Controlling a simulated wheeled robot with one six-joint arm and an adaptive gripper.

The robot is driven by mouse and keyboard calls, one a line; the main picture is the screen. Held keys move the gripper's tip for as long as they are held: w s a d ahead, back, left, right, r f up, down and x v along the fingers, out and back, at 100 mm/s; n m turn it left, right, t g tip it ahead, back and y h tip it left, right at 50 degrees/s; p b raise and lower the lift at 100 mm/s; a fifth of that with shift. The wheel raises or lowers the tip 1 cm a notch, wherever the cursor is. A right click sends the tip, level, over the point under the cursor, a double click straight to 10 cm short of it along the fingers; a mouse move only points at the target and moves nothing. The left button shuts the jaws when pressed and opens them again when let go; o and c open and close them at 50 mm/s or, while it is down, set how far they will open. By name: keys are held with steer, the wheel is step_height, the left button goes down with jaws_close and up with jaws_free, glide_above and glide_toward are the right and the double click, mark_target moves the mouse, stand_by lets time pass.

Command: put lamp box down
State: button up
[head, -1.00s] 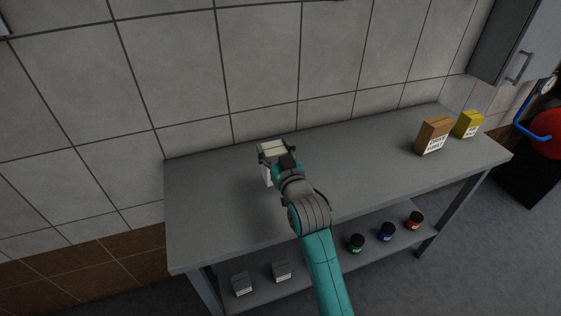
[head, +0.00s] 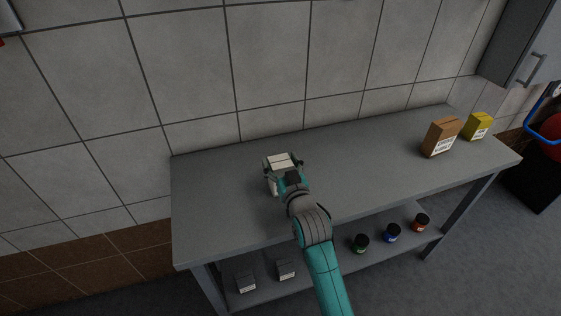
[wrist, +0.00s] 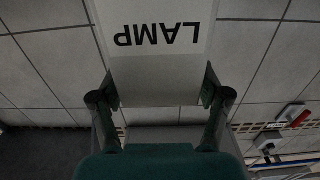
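The lamp box (head: 283,160) is a pale, off-white box at the left-middle of the grey table in the head view. In the wrist view the lamp box (wrist: 157,72) shows its word LAMP upside down. My gripper (head: 284,176) is at the near side of the box, and its two fingers (wrist: 159,100) lie against the box's left and right sides. The gripper is shut on the box. The box's underside is hidden by my gripper, so I cannot tell whether it touches the tabletop (head: 360,160).
A brown box (head: 441,137) and a yellow box (head: 478,126) stand at the table's right end. The lower shelf holds two grey boxes (head: 286,269) and several jars (head: 391,233). A tiled wall (head: 270,70) runs behind. The tabletop is clear left and right of the lamp box.

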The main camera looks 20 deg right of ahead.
stand_by(0.3)
steer(key=shift+r, duration=0.15)
steer(key=s, duration=1.2)
steer(key=s+f+g, duration=0.1)
steer(key=s+f, duration=0.4)
steer(key=s, duration=0.5)
steer(key=s+f+g, duration=0.1)
steer(key=s+f, duration=0.5)
steer(key=s, duration=0.4)
steer(key=s+r+g, duration=0.1)
steer(key=s+r, duration=0.1)
steer(key=s, duration=1.9)
steer(key=shift+s, duration=0.3)
